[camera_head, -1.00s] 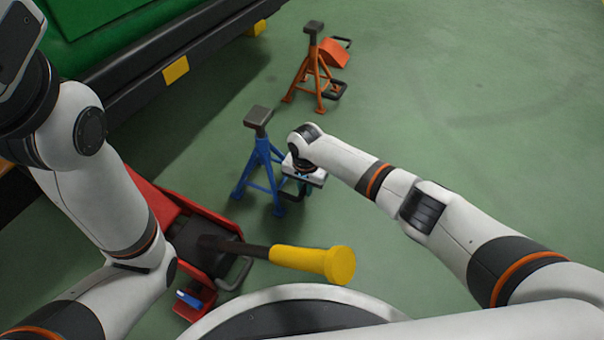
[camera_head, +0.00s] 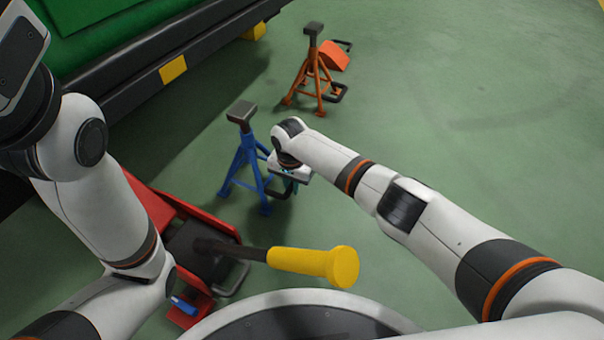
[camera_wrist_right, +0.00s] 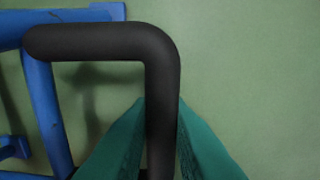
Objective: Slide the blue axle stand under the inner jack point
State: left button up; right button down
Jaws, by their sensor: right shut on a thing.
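The blue axle stand (camera_head: 248,160) stands upright on the green floor, its dark top pad (camera_head: 241,112) facing up. My right gripper (camera_head: 285,187) is at the stand's right side, shut on its dark handle. In the right wrist view the teal fingers (camera_wrist_right: 160,150) close on both sides of the black bent handle bar (camera_wrist_right: 100,42), which joins the blue frame (camera_wrist_right: 42,110). Yellow blocks, the nearer (camera_head: 173,69) and the farther (camera_head: 254,31), sit along the dark sill of the green vehicle; the stand is apart from them. My left gripper is out of view.
An orange axle stand (camera_head: 316,80) stands farther back, with an orange wedge (camera_head: 335,56) beside it. A red floor jack (camera_head: 205,222) with a yellow-ended handle (camera_head: 313,264) lies close in front of the blue stand. Floor at the right is clear.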

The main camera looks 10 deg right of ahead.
jog(key=shift+w+a+r+b, duration=0.15)
jog(key=shift+w+a, duration=0.2)
jog(key=shift+a, duration=0.2)
jog(key=shift+w+a+r+b, duration=0.15)
jog(key=shift+w+a, duration=0.15)
jog(key=shift+a, duration=0.2)
jog(key=shift+w+a, duration=0.7)
jog(key=shift+a, duration=0.05)
jog(key=shift+a+f, duration=0.1)
jog(key=shift+a, duration=0.25)
jog(key=c, duration=1.2)
grip_release()
jog(key=shift+c, duration=0.2)
jog(key=shift+d+f, duration=0.1)
jog(key=shift+s, duration=0.1)
